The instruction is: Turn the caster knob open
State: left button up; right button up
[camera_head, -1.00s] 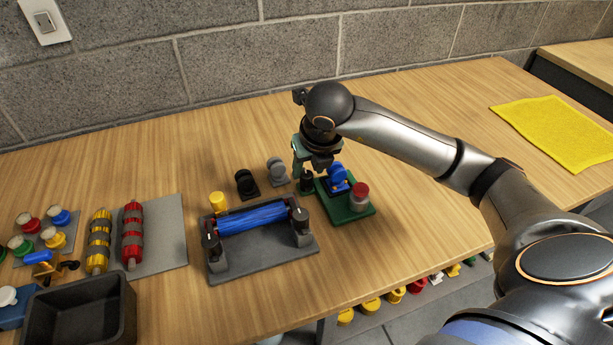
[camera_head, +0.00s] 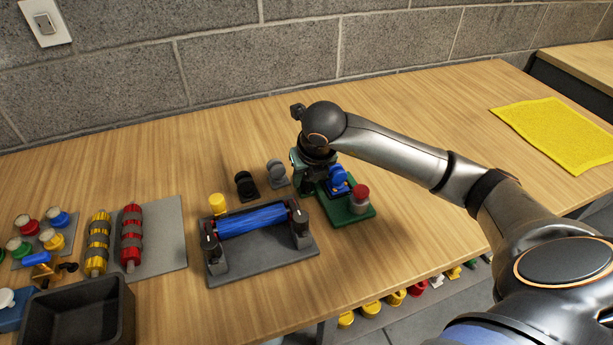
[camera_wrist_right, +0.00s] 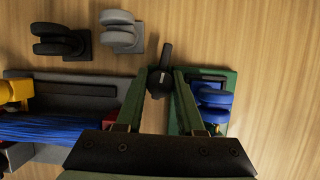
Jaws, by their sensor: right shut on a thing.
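The green base (camera_head: 346,212) stands on the table and carries a blue caster (camera_head: 338,180) and a red-topped post. My right gripper (camera_head: 306,188) comes down from above at the base's left end. In the right wrist view, the black caster knob (camera_wrist_right: 162,76), with a short bar-like handle pointing up in the picture, sits between the two green fingers of my right gripper (camera_wrist_right: 160,78). The fingers are shut on it. In the head view the knob is mostly hidden by the gripper. My left gripper is not in view.
Black (camera_head: 246,184) and grey (camera_head: 277,173) casters stand just left of the gripper. A grey fixture with a blue roller (camera_head: 252,219) stands in front of them. Red and yellow rollers and a dark bin (camera_head: 125,320) are farther left. The table behind is clear.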

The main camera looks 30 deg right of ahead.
grip_shut()
jog(key=shift+f+n+b, duration=0.1)
jog(key=shift+n+b, duration=0.2)
jog(key=shift+b, duration=0.2)
jog(key=shift+n+y+b, duration=0.3)
jog(key=shift+n, duration=0.5)
jog(key=o, duration=0.7)
grip_release()
jog(key=shift+c, duration=0.2)
